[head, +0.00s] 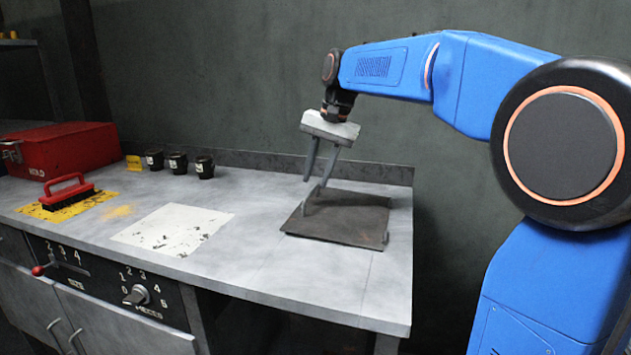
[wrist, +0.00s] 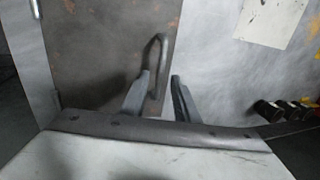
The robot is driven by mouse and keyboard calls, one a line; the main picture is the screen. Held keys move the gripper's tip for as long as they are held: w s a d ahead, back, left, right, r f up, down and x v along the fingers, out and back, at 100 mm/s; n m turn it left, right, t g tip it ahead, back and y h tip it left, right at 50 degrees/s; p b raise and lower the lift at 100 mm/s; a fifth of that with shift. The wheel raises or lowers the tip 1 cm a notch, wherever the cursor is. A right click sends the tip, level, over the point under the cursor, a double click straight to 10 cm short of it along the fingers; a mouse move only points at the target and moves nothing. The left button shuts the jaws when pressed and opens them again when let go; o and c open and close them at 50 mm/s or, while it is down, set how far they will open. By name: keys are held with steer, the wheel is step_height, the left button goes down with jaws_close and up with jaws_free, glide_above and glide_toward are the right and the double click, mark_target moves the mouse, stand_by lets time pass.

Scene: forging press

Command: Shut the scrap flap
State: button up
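The scrap flap (head: 350,222) is a dark brown metal plate at the right end of the grey bench. It looks flat or nearly flat; I cannot tell whether it sits flush. Its bent grey handle (head: 308,203) stands up near the plate's left edge. In the wrist view the flap (wrist: 100,50) fills the left middle, with the handle (wrist: 161,50) at its right side. My gripper (head: 316,183) points down above the handle, fingers apart. In the wrist view the handle's lower end shows between the fingertips of my gripper (wrist: 160,76), closer to the left finger. Contact cannot be seen.
A white marked sheet (head: 175,229) lies left of the flap. Several black cups (head: 178,162) stand along the back. A red brush (head: 68,193) rests on a yellow patch before a red toolbox (head: 60,148). A wall (head: 230,90) rises behind the bench.

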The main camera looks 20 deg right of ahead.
steer(key=shift+x, duration=1)
jaws_close()
stand_by(0.8)
